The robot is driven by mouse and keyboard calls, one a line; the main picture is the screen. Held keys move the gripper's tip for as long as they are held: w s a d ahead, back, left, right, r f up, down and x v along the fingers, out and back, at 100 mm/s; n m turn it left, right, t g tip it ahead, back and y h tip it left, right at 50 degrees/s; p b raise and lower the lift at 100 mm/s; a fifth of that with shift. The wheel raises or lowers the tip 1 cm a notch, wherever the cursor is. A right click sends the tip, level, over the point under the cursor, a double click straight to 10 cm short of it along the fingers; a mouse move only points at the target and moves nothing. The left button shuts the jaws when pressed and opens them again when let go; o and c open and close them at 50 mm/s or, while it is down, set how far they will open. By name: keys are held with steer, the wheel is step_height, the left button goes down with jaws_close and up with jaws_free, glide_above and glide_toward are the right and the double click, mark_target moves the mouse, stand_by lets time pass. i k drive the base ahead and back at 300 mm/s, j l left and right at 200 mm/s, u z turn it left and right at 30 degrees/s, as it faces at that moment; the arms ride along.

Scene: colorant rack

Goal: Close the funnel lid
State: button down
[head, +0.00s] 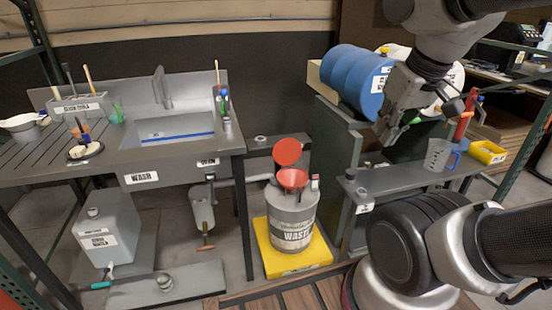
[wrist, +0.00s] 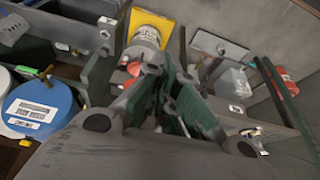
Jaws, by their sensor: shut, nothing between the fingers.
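The red funnel (head: 292,179) sits on top of the grey waste drum (head: 292,222). Its round red lid (head: 287,151) stands open, raised above the back of the funnel. My gripper (head: 384,138) is to the right of the funnel and higher, in front of the blue drum, apart from the lid. It is shut and empty. In the wrist view, the fingers of my gripper (wrist: 167,76) partly cover the scene. Red of the funnel or lid (wrist: 133,68) shows beside them, next to the waste drum (wrist: 146,37); which part it is cannot be told.
The waste drum stands on a yellow base (head: 322,253). A wash sink (head: 180,127) is to the left. A blue drum (head: 356,78) lies on a rack at the right, above a grey shelf (head: 400,180) with a clear jug (head: 437,155). Space above the lid looks clear.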

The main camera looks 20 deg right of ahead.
mark_target(288, 151)
steer(key=i+j, duration=0.35)
steer(key=i, duration=0.15)
steer(key=i+j+z, duration=0.15)
steer(key=i+j, duration=0.25)
steer(key=i, duration=0.1)
